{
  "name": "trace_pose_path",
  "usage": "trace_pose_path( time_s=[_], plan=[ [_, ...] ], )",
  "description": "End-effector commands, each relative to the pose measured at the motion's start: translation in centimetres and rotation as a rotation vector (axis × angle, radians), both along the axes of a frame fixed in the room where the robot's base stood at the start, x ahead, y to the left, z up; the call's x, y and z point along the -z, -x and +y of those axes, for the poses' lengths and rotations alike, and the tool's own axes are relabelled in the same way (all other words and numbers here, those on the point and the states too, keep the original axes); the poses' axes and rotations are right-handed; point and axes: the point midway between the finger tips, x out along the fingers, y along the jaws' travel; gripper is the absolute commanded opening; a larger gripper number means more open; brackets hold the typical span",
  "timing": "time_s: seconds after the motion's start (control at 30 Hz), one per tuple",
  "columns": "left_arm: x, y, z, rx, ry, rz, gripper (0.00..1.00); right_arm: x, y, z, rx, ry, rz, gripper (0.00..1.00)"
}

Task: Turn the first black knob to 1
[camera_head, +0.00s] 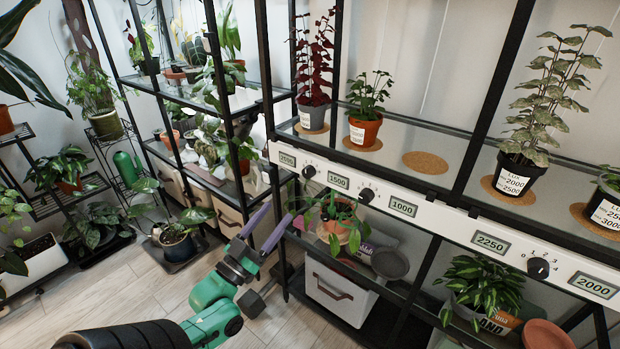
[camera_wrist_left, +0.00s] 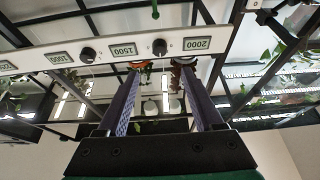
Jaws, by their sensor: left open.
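The white control strip (camera_head: 450,227) runs along the shelf front with several black knobs and number displays. The first black knob (camera_head: 309,171) sits between the displays reading 2000 (camera_head: 287,159) and 1500 (camera_head: 338,180); its dial marks are too small to read. It also shows in the left wrist view (camera_wrist_left: 159,47), beyond the fingertips. My left gripper (camera_head: 280,211) is open and empty, with purple fingers pointing up toward the strip, below and left of this knob, apart from it. My right gripper is out of view.
A second black knob (camera_head: 367,196) and a third knob (camera_head: 538,268) sit farther right. A potted plant (camera_head: 338,222) stands just below the strip near my fingers. A black shelf post (camera_head: 268,90) rises left of the first knob. The floor (camera_head: 150,290) is clear at lower left.

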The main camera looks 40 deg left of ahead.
Motion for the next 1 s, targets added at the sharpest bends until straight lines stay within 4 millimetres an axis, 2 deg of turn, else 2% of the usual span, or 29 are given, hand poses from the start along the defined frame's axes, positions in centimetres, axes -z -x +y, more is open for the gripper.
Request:
trace_pose_path(
  time_s=[0.2,0.4,0.53,0.77,0.8,0.97,1.0],
  plan=[
    [-2.7,-5.5,0.1,0.002,-0.001,-0.007,0.68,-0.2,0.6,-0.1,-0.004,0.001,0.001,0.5],
    [-4.2,-9.7,0.2,0.001,-0.001,-0.002,0.68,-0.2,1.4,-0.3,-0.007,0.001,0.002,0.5],
    [-4.6,-11.0,0.2,0.001,-0.002,0.001,0.68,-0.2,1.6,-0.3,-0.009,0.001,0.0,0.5],
    [-4.6,-11.2,0.2,0.001,-0.002,0.002,0.68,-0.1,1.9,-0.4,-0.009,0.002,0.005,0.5],
    [-4.6,-11.2,0.2,0.001,-0.002,0.002,0.64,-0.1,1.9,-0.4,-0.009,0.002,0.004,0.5],
    [-4.6,-11.2,0.2,0.001,-0.001,0.002,0.03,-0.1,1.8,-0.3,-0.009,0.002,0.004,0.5],
    [-4.6,-11.2,0.2,0.001,-0.001,0.002,0.0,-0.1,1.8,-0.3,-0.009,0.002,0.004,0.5]
  ],
)
